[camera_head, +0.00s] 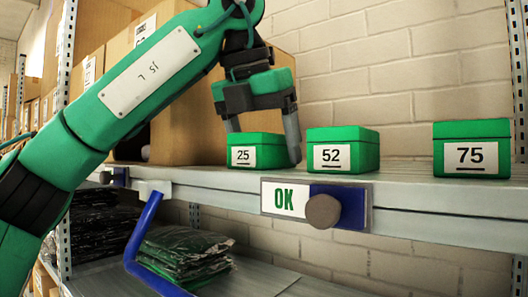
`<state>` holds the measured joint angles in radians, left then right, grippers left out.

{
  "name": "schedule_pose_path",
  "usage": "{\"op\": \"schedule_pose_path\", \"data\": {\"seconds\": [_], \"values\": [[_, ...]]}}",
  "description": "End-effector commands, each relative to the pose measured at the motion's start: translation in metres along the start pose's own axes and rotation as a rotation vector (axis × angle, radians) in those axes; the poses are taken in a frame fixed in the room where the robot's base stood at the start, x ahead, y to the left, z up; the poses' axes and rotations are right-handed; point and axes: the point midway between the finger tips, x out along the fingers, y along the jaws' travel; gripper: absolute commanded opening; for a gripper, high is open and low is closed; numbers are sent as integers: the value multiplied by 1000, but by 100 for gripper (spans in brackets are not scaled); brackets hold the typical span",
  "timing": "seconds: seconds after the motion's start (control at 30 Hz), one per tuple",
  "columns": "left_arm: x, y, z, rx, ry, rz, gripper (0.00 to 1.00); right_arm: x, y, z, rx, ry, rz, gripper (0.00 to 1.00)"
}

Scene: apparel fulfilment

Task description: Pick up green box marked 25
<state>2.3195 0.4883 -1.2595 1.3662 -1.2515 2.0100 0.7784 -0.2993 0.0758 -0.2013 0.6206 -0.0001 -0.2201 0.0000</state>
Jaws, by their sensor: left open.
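The green box marked 25 (258,151) sits on the grey shelf, the leftmost of the green boxes, its white label facing me. My left gripper (262,140) is over it, coming down from above. One finger is at the box's right side, and the other is at its left, partly hidden behind the box. The fingers are apart, and I cannot tell whether they touch the box. The box rests on the shelf. My right gripper is out of view.
Green boxes marked 52 (343,150) and 75 (472,149) stand to the right on the shelf (420,190). Box 52 is close to the gripper's right finger. Cardboard boxes (185,125) stand at left. An OK sign (287,199) is on the shelf edge. Bagged garments (185,252) lie below.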

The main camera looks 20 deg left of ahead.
Motion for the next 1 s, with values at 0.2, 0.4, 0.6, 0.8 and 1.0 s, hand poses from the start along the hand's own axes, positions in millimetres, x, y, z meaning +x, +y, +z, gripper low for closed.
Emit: {"op": "schedule_pose_path", "data": {"seconds": [0.2,0.4,0.6,0.8,1.0], "values": [[3,0,-1,0,0,0,78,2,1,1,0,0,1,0],[3,0,-2,0,0,0,78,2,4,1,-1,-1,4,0],[3,0,-1,0,0,0,59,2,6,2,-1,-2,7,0],[3,0,-1,0,0,0,30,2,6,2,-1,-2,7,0],[3,0,-1,0,0,0,30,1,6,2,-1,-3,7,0]]}}
